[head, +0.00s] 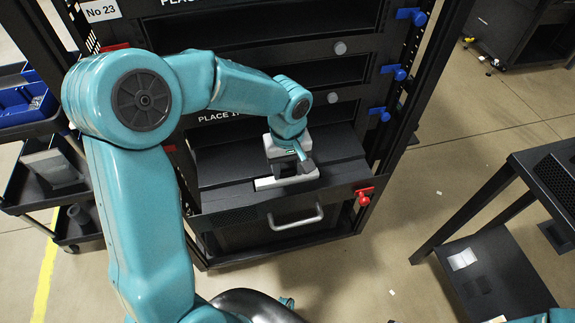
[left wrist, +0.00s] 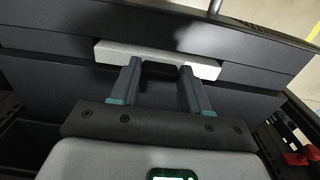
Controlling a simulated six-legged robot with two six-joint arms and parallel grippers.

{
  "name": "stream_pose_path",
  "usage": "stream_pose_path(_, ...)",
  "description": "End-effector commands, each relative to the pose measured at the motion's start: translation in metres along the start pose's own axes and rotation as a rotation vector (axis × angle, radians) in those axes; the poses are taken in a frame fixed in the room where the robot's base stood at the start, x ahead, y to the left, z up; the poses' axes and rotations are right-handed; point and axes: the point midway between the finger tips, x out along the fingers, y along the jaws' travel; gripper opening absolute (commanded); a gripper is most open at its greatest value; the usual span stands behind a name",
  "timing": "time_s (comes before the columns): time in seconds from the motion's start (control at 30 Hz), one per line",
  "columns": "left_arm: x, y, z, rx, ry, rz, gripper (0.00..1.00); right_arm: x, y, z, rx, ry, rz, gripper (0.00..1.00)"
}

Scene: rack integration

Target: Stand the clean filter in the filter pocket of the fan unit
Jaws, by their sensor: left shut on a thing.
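The clean filter, a pale slab (head: 265,184), is at the top front of the dark fan unit (head: 240,215) low in the rack. My left gripper (head: 291,170) reaches down over it and is shut on its middle. In the left wrist view the two fingers (left wrist: 160,70) meet the long pale edge of the filter (left wrist: 205,64). The filter lies along a slot-like gap behind the unit's front wall, the filter pocket (left wrist: 240,75). Its lower part is hidden, so I cannot tell how deep it sits.
The fan unit has a grey handle (head: 296,219) and a red latch (head: 364,195) at its right. Rack posts with blue knobs (head: 394,72) stand to the right. A cart with a grey panel (head: 53,168) is at left, a dark table (head: 520,180) at right.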

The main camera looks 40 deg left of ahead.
Motion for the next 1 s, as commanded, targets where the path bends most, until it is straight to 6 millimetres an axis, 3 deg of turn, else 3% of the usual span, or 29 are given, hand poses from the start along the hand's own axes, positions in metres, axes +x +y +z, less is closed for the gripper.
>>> stream_pose_path(0.1,0.0083,0.0001,-0.0001,0.000,0.000,0.000,0.13,0.0077,0.0028,-0.0002,0.000,0.000,0.000,0.53)
stream_pose_path(0.87,0.0148,0.0002,-0.0001,0.000,0.001,0.001,0.13,0.0137,0.0049,-0.0003,0.000,0.000,0.000,0.53)
stream_pose_path(0.9,0.0137,0.0002,-0.0002,0.000,0.001,0.001,0.56,0.0127,0.0046,-0.0003,0.000,0.000,0.000,0.53)
stream_pose_path(0.97,0.0135,0.0002,-0.0001,0.000,0.001,0.001,0.75,0.0125,0.0045,-0.0003,0.000,0.000,0.000,0.53)
stream_pose_path(1.0,0.0135,0.0002,-0.0001,0.000,0.001,0.001,0.76,0.0125,0.0045,-0.0003,0.000,0.000,0.000,0.53)
